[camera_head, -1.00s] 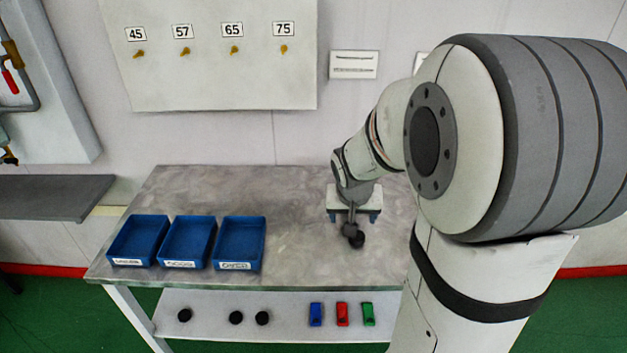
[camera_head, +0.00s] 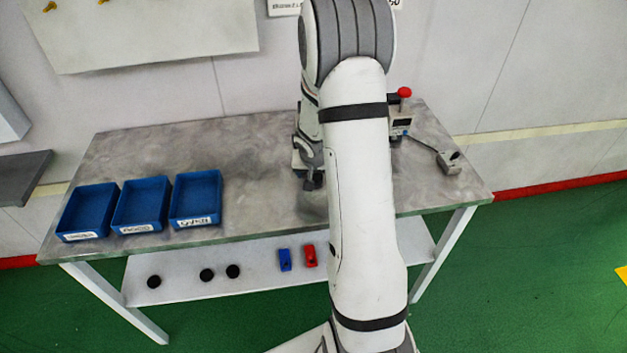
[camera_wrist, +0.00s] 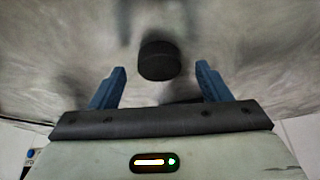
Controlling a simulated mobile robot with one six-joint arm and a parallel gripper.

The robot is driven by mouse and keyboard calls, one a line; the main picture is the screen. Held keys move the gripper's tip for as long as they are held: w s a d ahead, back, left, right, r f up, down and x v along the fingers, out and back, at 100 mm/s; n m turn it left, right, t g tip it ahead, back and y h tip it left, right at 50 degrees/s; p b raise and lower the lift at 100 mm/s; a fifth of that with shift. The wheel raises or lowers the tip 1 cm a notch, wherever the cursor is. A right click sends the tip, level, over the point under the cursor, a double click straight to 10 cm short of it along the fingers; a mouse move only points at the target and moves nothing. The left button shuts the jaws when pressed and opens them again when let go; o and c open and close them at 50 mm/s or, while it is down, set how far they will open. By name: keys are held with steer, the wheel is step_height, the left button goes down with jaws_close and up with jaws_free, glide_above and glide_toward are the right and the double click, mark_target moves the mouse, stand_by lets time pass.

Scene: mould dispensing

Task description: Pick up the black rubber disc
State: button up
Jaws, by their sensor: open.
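A black rubber disc (camera_wrist: 158,62) shows in the wrist view as a short dark cylinder, ahead of the gap between my blue fingers. My gripper (camera_wrist: 160,70) is open, with one finger on each side of the disc's outline and clear gaps between; I cannot tell the depth between them. In the head view my gripper (camera_head: 311,180) is low over the grey table (camera_head: 250,150), partly hidden by my arm. Three other black discs, left (camera_head: 154,282), middle (camera_head: 207,275) and right (camera_head: 232,271), lie on the lower shelf.
Three blue trays, left (camera_head: 88,236), middle (camera_head: 140,229) and right (camera_head: 196,222), stand on the table's left. A blue block (camera_head: 285,260) and a red block (camera_head: 310,256) lie on the shelf.

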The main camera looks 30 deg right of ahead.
mark_target(315, 177)
steer(key=shift+x, duration=0.85)
steer(key=shift+r, duration=0.1)
steer(key=shift+c, duration=0.3)
steer(key=c, duration=1)
step_height(315, 177, up, 10)
steer(key=p, duration=0.3)
steer(key=shift+p, duration=0.3)
